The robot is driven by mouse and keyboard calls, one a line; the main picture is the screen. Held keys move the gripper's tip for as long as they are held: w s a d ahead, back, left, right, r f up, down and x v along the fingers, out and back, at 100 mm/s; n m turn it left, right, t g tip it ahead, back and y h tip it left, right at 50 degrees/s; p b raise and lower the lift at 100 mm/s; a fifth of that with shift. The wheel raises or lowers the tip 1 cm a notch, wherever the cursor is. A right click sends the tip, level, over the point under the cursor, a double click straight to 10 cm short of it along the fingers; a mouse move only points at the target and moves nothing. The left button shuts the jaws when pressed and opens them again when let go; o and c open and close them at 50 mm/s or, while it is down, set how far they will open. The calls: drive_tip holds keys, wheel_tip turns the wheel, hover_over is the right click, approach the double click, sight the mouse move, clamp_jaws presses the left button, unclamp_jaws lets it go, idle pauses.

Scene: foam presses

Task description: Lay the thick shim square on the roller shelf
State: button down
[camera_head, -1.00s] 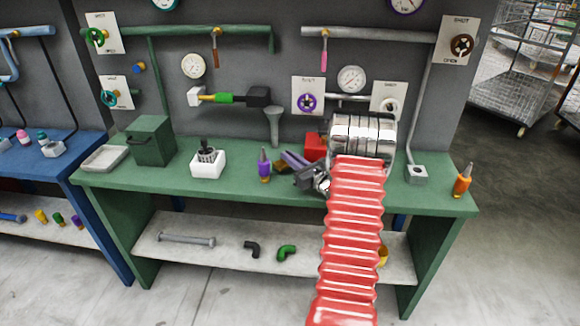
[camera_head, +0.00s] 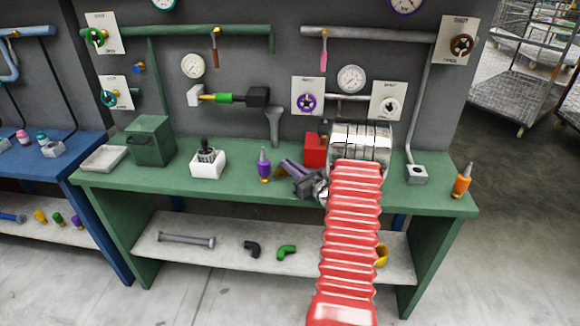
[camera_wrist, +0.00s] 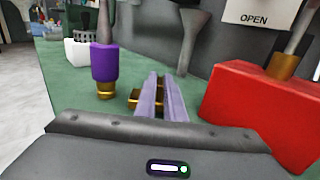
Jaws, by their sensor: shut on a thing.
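My gripper (camera_wrist: 162,98) has two pale purple fingers, close together, shut on a brass-coloured piece (camera_wrist: 145,101), which I take to be the thick shim. It sticks out on the left side of the fingers, low over the green bench top; whether it touches the bench I cannot tell. In the head view my gripper (camera_head: 287,165) is over the bench, between a purple bottle and a red box, and the piece is mostly hidden. A pale shelf (camera_head: 225,256) runs under the green bench; whether it is the roller shelf I cannot tell.
The purple bottle (camera_head: 264,165) stands close left of my fingers, the red box (camera_head: 315,148) close right. The shelf holds a grey bar (camera_head: 186,239), a black elbow (camera_head: 252,249) and a green elbow (camera_head: 286,252). An orange bottle (camera_head: 462,182) stands at the bench's right end.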

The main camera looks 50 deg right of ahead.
drive_tip(key=shift+f, duration=0.2)
drive_tip(key=shift+s+a+f, duration=0.1)
drive_tip(key=shift+s+f, duration=0.05)
drive_tip(key=shift+f, duration=0.4)
drive_tip(key=c, duration=1.8)
unclamp_jaws()
drive_tip(key=shift+f, duration=0.1)
drive_tip(key=shift+c, duration=0.2)
drive_tip(key=shift+r, duration=0.4)
drive_tip(key=shift+s+r, duration=0.1)
drive_tip(key=shift+s, duration=0.15)
drive_tip(key=s, duration=0.3)
drive_tip(key=s+a, duration=0.1)
drive_tip(key=s, duration=0.7)
drive_tip(key=shift+a+r, duration=0.2)
drive_tip(key=shift+r, duration=0.15)
